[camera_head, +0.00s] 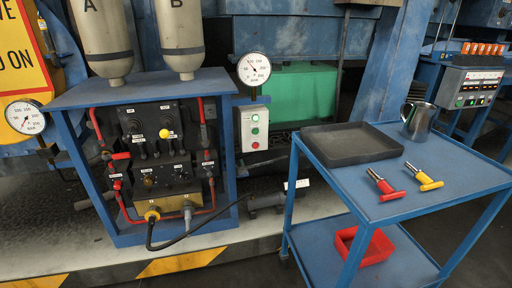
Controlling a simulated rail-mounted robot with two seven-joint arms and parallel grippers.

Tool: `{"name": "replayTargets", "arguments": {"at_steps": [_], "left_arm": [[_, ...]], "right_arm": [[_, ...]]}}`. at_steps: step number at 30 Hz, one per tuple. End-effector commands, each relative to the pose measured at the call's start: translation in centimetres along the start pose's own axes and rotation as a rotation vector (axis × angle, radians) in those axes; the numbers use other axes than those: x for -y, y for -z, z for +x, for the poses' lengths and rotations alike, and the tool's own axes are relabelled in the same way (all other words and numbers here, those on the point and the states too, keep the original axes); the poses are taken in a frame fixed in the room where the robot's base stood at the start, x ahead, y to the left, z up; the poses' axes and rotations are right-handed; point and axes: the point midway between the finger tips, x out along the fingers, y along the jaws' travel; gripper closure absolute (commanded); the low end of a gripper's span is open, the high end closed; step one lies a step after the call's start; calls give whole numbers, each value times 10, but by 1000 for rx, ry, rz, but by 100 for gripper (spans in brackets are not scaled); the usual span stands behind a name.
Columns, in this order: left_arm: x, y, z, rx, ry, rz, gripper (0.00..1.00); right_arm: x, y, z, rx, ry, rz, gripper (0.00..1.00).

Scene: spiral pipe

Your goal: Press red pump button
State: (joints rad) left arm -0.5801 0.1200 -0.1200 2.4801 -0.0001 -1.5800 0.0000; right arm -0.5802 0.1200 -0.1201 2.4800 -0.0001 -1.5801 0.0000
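A grey-white control box (253,129) is fixed beside the right side of the blue pump cabinet (222,150). It carries a column of small round buttons; a red button (255,145) is the lowest, below a green button (255,130). The label text is too small to read. Nothing covers the box. Neither of my grippers is in view, so I cannot see where they are or whether they hold anything.
A blue trolley (440,185) stands at front right with a black tray (350,143), a metal jug (418,120), a red-handled tool (386,186) and a yellow-handled tool (424,177). A red bin (375,248) sits on its lower shelf. A hose hangs before the cabinet.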

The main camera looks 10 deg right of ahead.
Motion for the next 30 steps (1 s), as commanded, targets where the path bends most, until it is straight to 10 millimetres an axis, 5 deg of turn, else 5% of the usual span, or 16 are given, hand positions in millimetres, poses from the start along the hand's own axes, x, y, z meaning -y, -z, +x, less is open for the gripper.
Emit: {"name": "replayTargets", "arguments": {"at_steps": [7, 20, 30], "left_arm": [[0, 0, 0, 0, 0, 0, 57], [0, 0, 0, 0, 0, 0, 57], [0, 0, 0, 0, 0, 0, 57]], "right_arm": [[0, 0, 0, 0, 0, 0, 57], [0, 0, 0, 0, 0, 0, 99], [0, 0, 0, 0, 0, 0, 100]]}}
